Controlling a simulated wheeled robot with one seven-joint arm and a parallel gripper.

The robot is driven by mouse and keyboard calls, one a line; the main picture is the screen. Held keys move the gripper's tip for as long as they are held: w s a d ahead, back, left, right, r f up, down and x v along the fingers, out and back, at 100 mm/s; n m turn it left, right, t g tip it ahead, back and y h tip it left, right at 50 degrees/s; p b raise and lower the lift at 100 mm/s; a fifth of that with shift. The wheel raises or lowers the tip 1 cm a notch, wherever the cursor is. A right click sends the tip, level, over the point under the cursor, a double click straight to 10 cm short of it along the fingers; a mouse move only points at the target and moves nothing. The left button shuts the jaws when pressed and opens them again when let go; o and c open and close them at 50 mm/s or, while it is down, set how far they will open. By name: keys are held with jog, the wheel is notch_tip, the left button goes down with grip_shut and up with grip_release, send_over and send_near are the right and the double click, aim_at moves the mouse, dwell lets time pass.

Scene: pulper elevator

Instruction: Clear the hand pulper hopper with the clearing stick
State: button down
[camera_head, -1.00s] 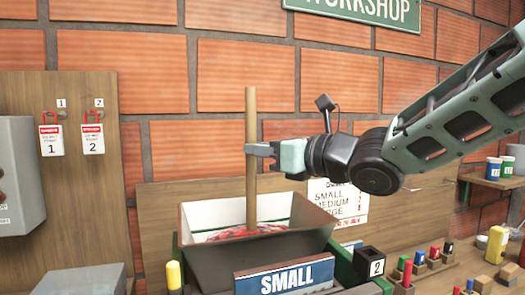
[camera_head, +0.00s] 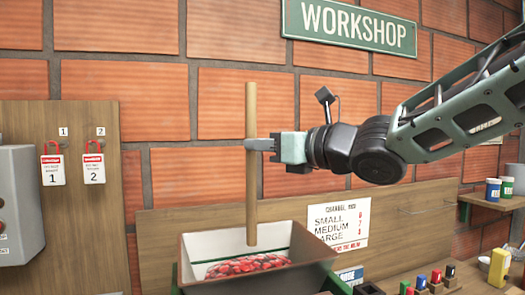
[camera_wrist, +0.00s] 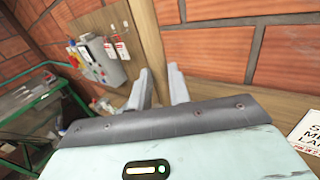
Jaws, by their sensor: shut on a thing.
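The clearing stick (camera_head: 251,200) is a plain wooden rod, held upright in the head view. My gripper (camera_head: 262,145) is shut on it around its middle. The stick also shows between the fingers in the wrist view (camera_wrist: 150,45). The stick's lower end hangs over the hopper (camera_head: 200,285), at about the height of its back rim and in front of its white inner wall. Red cherries (camera_head: 248,265) lie in the hopper. The stick's lower end appears clear of the cherries.
Two red lock tags (camera_head: 53,165) hang on a wooden board at left, beside a grey control box (camera_head: 18,200). A white size chart (camera_head: 338,225) is on the back panel. Colored blocks (camera_head: 421,280) and a yellow bottle (camera_head: 498,268) stand at right, below a shelf with small jars (camera_head: 493,188).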

aim_at(252, 108)
jog(key=shift+r+p, duration=1.8)
jog(key=shift+r, duration=1.7)
jog(key=shift+s+d+f+b, duration=0.1)
jog(key=shift+s+d+b, duration=0.05)
jog(key=shift+s+b, duration=0.35)
jog(key=s+d+p, duration=0.3)
jog(key=s+p, duration=0.7)
jog(key=s, duration=0.2)
jog(key=shift+s+d, duration=0.25)
jog(key=shift+d, duration=0.05)
